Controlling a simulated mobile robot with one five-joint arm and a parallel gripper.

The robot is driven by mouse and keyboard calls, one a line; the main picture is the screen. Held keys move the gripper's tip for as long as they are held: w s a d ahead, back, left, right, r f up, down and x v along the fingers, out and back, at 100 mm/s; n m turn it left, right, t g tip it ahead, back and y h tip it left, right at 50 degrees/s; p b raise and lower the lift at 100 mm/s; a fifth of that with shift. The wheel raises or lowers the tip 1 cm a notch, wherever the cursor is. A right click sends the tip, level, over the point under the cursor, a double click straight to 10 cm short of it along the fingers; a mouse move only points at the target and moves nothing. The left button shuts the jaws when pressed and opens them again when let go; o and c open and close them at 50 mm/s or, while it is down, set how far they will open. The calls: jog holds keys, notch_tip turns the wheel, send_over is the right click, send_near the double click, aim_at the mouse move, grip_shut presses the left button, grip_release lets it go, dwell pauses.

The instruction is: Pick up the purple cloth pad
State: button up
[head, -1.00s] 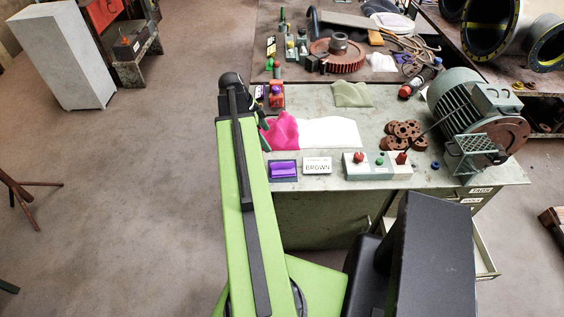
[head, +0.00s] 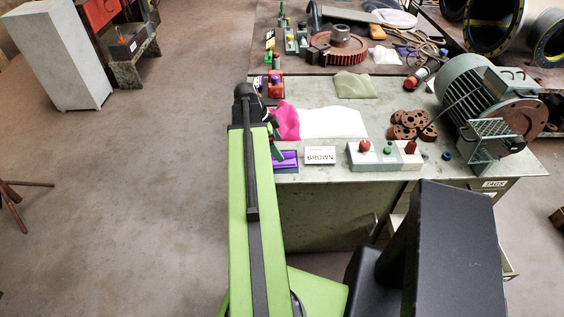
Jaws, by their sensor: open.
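The purple cloth pad (head: 289,158) lies at the front left edge of the grey-green workbench, on a dark blue flat base. In the head view its left part is hidden behind my arm and gripper. My gripper (head: 276,143) is at the end of my green arm, at the bench's left edge, just above and left of the pad in the picture. Its jaws are open and hold nothing that I can see. Whether a finger touches the pad cannot be told.
A pink cloth (head: 288,121) and a white cloth (head: 335,123) lie behind the pad. To its right are a "BROWN" sign (head: 320,156) and a button box (head: 384,155). Brown flanges (head: 409,125) and a motor (head: 478,95) stand further right.

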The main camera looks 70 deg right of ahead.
jog(key=b+x, duration=0.3)
jog(key=a+b+x, duration=0.1)
jog(key=x, duration=0.1)
jog(key=shift+d+f, duration=0.1)
jog(key=shift+f, duration=0.1)
jog(key=shift+r, duration=0.2)
jog(key=c, duration=1.5)
